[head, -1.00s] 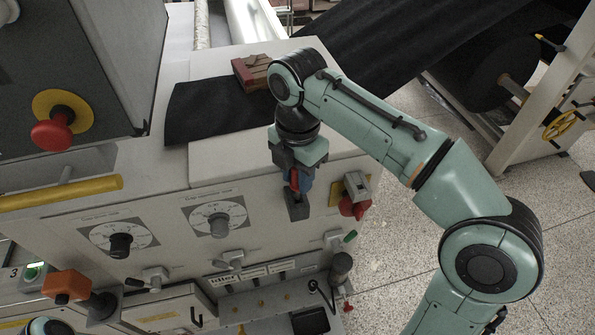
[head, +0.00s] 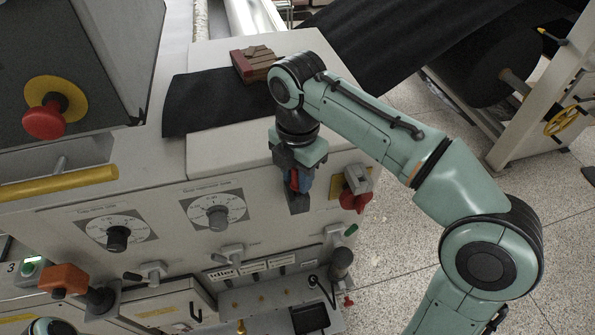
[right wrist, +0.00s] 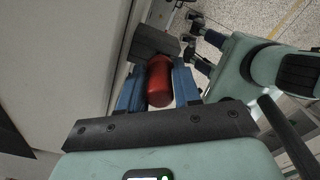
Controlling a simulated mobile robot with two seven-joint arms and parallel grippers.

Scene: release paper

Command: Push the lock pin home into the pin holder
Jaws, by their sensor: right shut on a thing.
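My right gripper (head: 297,182) hangs in front of the machine's light front panel, fingers downward. Its blue fingers (right wrist: 158,88) are shut on a red cylindrical piece, which appears to be the lock pin (right wrist: 160,80). A little of the red also shows between the fingers in the head view (head: 294,180). A dark grey block, seemingly the pin holder (head: 299,204), sits just beyond the fingertips; it also shows in the right wrist view (right wrist: 155,42). Whether the pin's far end is in the block is hidden. My left gripper is out of view.
A red-and-grey switch (head: 355,190) is close to the right of the gripper. Dial knobs (head: 216,217) and an orange handle (head: 65,280) are to the left. Wooden pieces (head: 254,65) lie by black sheet (head: 215,105) on top. Open floor lies right.

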